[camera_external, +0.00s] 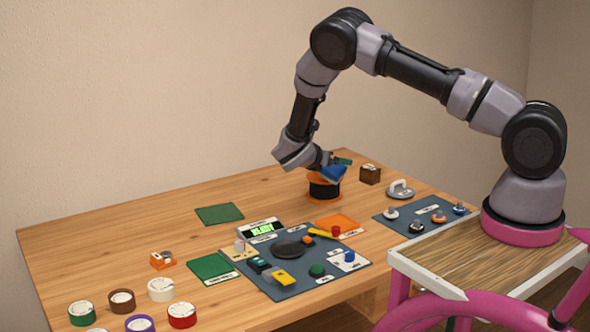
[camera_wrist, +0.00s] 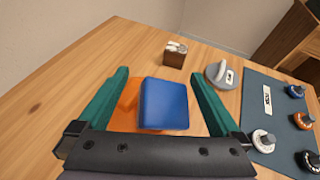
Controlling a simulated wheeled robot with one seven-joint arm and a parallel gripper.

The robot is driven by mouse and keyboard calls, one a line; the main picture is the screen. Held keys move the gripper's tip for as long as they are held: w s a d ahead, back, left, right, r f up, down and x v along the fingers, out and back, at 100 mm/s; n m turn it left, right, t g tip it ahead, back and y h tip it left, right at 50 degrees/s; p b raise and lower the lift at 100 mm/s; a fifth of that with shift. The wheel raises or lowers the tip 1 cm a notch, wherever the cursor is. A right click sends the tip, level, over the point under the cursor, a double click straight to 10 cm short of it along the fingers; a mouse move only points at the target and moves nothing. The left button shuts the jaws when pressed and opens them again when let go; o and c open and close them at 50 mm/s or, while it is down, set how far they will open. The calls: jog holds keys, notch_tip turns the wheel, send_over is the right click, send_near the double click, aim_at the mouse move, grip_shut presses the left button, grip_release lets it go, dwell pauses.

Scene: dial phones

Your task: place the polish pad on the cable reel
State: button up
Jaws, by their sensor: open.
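The polish pad, a blue block (camera_wrist: 165,103), appears to rest on top of the cable reel, whose orange flange (camera_wrist: 124,116) shows around it in the wrist view. In the external view the blue pad (camera_external: 333,174) shows over the black-and-orange reel (camera_external: 325,189), partly covered by my wrist. My gripper (camera_wrist: 160,78) has its two green fingers spread apart, one on each side of the pad, with visible gaps to it. In the external view my gripper (camera_external: 341,160) is low over the reel.
A small brown box (camera_external: 370,175) and a grey disc with a handle (camera_external: 400,189) stand right of the reel. A dark mat with several knobs (camera_external: 425,214) lies farther right. A cluttered dark panel (camera_external: 290,283) lies in front. The table's back left is clear.

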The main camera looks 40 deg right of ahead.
jog(key=v, duration=1.2)
jog(key=s+d+r+m+g+y, duration=0.2)
jog(key=s+d+r+m+y, duration=0.15)
jog(key=s+r+m, duration=0.6)
jog(key=s+d+r+m+g+y, duration=0.25)
jog(key=s+r+m+y, duration=0.35)
jog(key=r, duration=0.7)
jog(key=s+a+r+m+t+y, duration=0.1)
jog(key=s+r+m+t, duration=0.1)
jog(key=s, duration=0.5)
jog(key=s+a+r+m+t+y, duration=0.1)
jog(key=s+r+m+t+y, duration=0.1)
jog(key=s+r+m, duration=0.3)
jog(key=s+a+r+m+t+y, duration=0.1)
jog(key=s+r+m, duration=0.3)
jog(key=s, duration=0.6)
jog(key=shift+s+a+r+t+y, duration=0.25)
jog(key=shift+r+t+y, duration=0.2)
jog(key=shift+r+t, duration=0.45)
